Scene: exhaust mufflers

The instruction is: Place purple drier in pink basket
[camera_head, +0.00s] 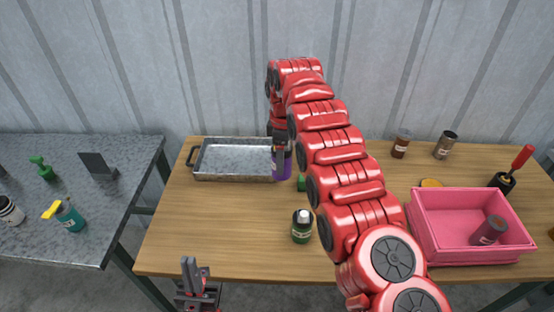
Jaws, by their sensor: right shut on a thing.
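A purple bottle (285,172), which looks like the purple drier, is at the right end of the metal tray, partly hidden by my gripper. My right gripper (280,150) is shut on it at the far end of my long red arm. The pink basket (428,240) stands at the right front of the wooden table, with a dark red can (489,230) tilted inside it. My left gripper (196,280) is low in front of the table edge, apart from any object; its finger gap is unclear.
The metal tray (220,178) is at the back left. A dark green bottle (302,227) stands near the arm. A brown jar (401,144), another jar (445,145) and a red-handled tool (522,157) are behind the basket. The left front tabletop is clear.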

